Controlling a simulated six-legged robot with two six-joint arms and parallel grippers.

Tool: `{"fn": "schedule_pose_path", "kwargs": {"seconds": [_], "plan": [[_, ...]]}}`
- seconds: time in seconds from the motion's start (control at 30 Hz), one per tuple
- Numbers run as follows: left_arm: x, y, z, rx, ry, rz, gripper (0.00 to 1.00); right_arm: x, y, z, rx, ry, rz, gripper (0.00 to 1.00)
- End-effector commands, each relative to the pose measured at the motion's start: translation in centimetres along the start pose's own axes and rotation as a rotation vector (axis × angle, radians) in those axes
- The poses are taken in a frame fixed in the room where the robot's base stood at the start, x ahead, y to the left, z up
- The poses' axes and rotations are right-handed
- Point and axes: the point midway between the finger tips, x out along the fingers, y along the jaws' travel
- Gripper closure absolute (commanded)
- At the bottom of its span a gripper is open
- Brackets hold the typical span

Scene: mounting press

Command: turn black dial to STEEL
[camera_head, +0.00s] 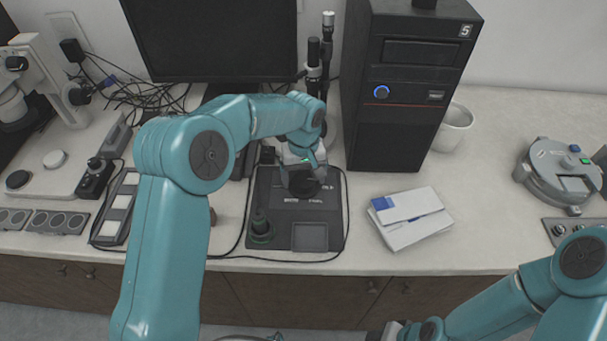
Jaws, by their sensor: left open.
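A dark flat unit (322,238) lies on the counter in front of the black computer tower, with small white lettering that I cannot read. My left gripper (303,176) is over the upper middle of this unit, pointing down, with its jaws open. A round black part (303,188) shows right below the jaws; it looks like a dial, but the gripper partly covers it. I cannot tell whether they touch, nor which mark the dial points to. My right gripper (385,331) shows only in part at the bottom edge, far from the unit.
The computer tower (408,95) and monitor (215,40) stand behind. A white booklet (410,218) lies to the right. A round grey press (562,172) is at far right. Cables run around the unit.

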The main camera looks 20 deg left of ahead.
Motion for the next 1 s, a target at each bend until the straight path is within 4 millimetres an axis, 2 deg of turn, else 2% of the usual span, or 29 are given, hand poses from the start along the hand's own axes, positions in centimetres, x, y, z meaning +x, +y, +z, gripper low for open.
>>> {"fn": "schedule_pose_path", "kwargs": {"seconds": [0.07,0.2,0.23,0.67,1.0], "plan": [[0.01,-0.01,0.0,0.0,0.0,0.0,0.17,0.01,0.0,-0.01,0.0,0.0,0.0,0.57],[0.01,-0.02,0.0,0.0,0.0,0.0,0.63,0.02,0.0,-0.02,0.0,0.001,0.0,0.57],[0.01,-0.01,0.0,0.0,0.0,0.0,0.7,0.02,0.0,-0.02,0.0,0.001,0.0,0.57],[-0.04,0.0,0.05,0.031,-0.002,0.0,0.7,0.05,0.01,-0.02,0.0,0.0,0.0,0.57],[-0.06,0.01,0.07,0.245,-0.003,-0.001,0.7,0.24,0.08,-0.02,0.0,0.0,0.0,0.57]]}}
